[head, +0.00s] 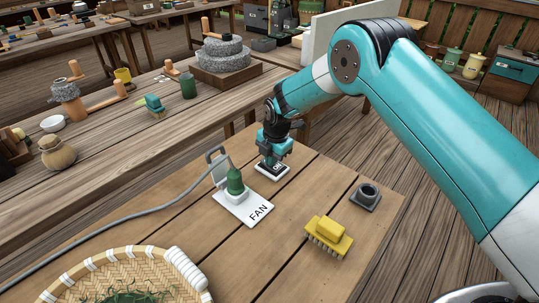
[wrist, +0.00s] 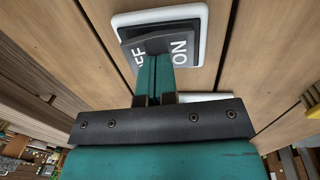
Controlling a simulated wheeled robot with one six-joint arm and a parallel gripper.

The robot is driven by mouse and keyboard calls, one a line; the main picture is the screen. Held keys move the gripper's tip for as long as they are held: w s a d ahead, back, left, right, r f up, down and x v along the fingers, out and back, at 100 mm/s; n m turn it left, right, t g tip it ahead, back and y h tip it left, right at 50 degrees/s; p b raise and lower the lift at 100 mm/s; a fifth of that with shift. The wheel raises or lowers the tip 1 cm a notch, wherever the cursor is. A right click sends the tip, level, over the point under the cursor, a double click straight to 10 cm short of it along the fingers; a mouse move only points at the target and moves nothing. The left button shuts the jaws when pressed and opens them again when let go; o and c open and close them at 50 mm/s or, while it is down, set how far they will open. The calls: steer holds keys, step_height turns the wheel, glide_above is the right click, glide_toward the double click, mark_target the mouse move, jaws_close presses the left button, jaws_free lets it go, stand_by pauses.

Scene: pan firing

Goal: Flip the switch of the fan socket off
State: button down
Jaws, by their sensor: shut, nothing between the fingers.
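The switch (head: 272,173) is a small dark rocker in a white frame on the near table, just behind the white plate marked FAN (head: 258,213). In the wrist view the switch (wrist: 188,22) shows ON at right and a partly hidden OFF at left. My gripper (head: 271,160) is shut and empty, pointing down over the switch. In the wrist view its fingertips (wrist: 154,58) are together at the rocker, covering part of it. I cannot tell whether they touch or press it, or which way it is set. A green plug (head: 235,182) stands in the FAN socket.
A grey hinged cover (head: 217,166) and a grey cable are at the socket. A yellow brush (head: 328,237), a dark grey block with a round hole (head: 366,196) and a woven basket (head: 90,267) are on the same table. A stone mill (head: 222,62) stands on the table behind.

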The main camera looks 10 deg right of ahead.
mark_target(277, 166)
step_height(277, 166, up, 14)
steer(key=s+d, duration=0.2)
steer(key=shift+p, duration=0.45)
steer(key=shift+f, duration=0.2)
steer(key=shift+w+a+r+t+y+b, duration=0.1)
steer(key=shift+w+r+t+y+b, duration=0.05)
steer(key=shift+w+b, duration=0.3)
steer(key=shift+w+a+r+t+y+b, duration=0.15)
steer(key=shift+w+b, duration=0.15)
steer(key=shift+b, duration=0.25)
steer(key=shift+f, duration=0.15)
steer(key=p+x, duration=0.2)
steer(key=x, duration=1.2)
